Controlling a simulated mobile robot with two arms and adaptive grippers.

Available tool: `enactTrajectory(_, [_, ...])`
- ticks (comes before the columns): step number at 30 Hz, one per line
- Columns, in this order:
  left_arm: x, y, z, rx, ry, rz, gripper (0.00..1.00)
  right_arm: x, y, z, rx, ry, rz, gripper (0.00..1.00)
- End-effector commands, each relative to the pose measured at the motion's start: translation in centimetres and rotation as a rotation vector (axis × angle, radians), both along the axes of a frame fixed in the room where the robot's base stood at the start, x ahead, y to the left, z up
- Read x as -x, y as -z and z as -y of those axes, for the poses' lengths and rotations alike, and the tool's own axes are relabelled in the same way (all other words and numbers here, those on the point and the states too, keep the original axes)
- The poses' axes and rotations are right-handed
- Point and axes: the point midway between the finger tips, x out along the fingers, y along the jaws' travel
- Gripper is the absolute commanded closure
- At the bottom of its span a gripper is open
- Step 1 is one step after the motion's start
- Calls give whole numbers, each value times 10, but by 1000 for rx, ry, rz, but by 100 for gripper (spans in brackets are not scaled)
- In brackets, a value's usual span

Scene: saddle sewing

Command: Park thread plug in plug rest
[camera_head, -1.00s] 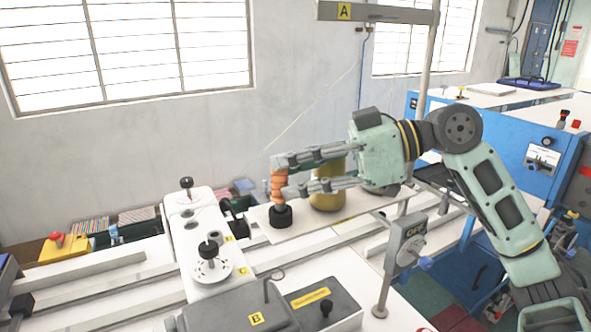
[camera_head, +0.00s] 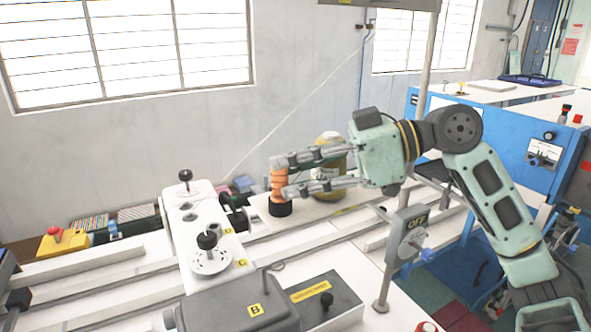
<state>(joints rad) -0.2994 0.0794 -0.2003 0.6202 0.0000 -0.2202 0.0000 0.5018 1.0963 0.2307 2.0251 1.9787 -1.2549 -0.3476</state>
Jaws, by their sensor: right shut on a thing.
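An orange ribbed plug (camera_head: 278,182) stands upright between the fingers of my right gripper (camera_head: 280,176), which is shut on it from the right side. A black round piece (camera_head: 280,208), which looks like the plug rest, sits on the white bed directly under the plug. The plug's lower end meets or enters its top; I cannot tell how deep it sits. A pale thread (camera_head: 300,110) runs slanting down from the upper right to behind the white machine head. My left gripper is not in view.
A gold thread cone (camera_head: 328,182) stands close behind my right fingers. A white machine head (camera_head: 195,215) with black knobs is to the left, the grey housing (camera_head: 235,308) in front. A post with an OFF switch box (camera_head: 409,238) stands near my right arm.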

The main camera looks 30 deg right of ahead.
Motion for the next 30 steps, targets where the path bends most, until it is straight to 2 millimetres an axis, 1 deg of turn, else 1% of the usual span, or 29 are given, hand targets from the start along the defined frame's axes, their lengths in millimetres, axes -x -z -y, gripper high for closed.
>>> enactTrajectory(5, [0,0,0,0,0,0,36,0,1,0,1,-1,-1,100])
enactTrajectory(6, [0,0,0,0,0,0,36,0,1,0,0,-1,-2,83])
enactTrajectory(12, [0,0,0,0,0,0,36,0,1,0,0,0,-1,66])
enactTrajectory(26, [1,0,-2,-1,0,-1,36,-1,0,1,0,4,2,65])
enactTrajectory(30, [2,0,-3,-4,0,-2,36,1,-2,5,-1,6,2,65])
